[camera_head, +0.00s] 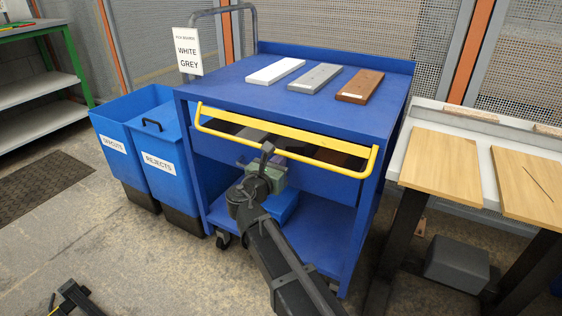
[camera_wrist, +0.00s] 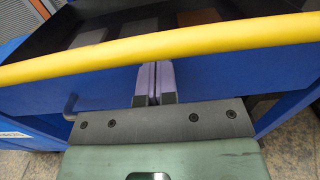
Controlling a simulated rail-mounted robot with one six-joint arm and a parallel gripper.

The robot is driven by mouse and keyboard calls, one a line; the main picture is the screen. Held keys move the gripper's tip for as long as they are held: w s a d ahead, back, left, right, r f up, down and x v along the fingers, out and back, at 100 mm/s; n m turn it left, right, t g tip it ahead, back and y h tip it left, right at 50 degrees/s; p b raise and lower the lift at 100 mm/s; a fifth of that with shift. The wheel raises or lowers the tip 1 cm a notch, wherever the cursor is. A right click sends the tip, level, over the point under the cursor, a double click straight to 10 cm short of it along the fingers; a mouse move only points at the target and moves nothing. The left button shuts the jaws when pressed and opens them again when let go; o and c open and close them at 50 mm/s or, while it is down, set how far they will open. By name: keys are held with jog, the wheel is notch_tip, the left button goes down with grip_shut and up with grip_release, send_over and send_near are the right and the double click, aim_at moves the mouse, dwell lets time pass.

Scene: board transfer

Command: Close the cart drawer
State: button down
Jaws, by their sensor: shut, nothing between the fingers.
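The cart drawer (camera_head: 322,180) is pulled partly open at the front of the blue cart (camera_head: 208,96). Its yellow handle (camera_head: 288,133) runs across the front, and the dark inside shows behind it. My gripper (camera_head: 264,160) is at the drawer front, left of its middle. In the wrist view, the yellow handle (camera_wrist: 225,34) spans the picture and the blue drawer front (camera_wrist: 235,72) lies below it. My shut, empty gripper (camera_wrist: 154,84) points at that front, just under the handle. I cannot tell whether the fingertips touch it.
White, grey and brown boards (camera_head: 360,86) lie on the cart top. Blue bins (camera_head: 166,156) stand at the left. A white table (camera_head: 485,160) with wooden boards stands close at the right. A blue box (camera_head: 282,207) sits on the lower shelf.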

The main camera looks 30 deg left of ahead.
jog(key=s, duration=1.3)
jog(key=shift+d, duration=0.15)
jog(key=w+d+f+m+g+h+p, duration=0.1)
jog(key=d+f+m+g+h, duration=0.1)
jog(key=d+f+m+g, duration=0.65)
jog(key=w+d+f+m+g+h+p, duration=0.1)
jog(key=d+f+m+g, duration=0.3)
jog(key=d+m, duration=0.95)
jog(key=w+d+m+g+y+p, duration=0.1)
jog(key=d+m+g+y+p, duration=0.4)
jog(key=d+m, duration=1.65)
jog(key=d+r+n+p, duration=0.2)
jog(key=r+p, duration=1)
jog(key=d+r+n+h+p, duration=0.1)
jog(key=d+r+n+p, duration=0.1)
jog(key=r+p, duration=1)
jog(key=d+r+n+h+p, duration=0.1)
jog(key=d+r+n+p, duration=0.1)
jog(key=r+p, duration=1)
notch_tip(320, 180, up, 2)
jog(key=shift+d+r+n, duration=0.15)
jog(key=shift+d+n, duration=0.15)
jog(key=shift+n, duration=0.55)
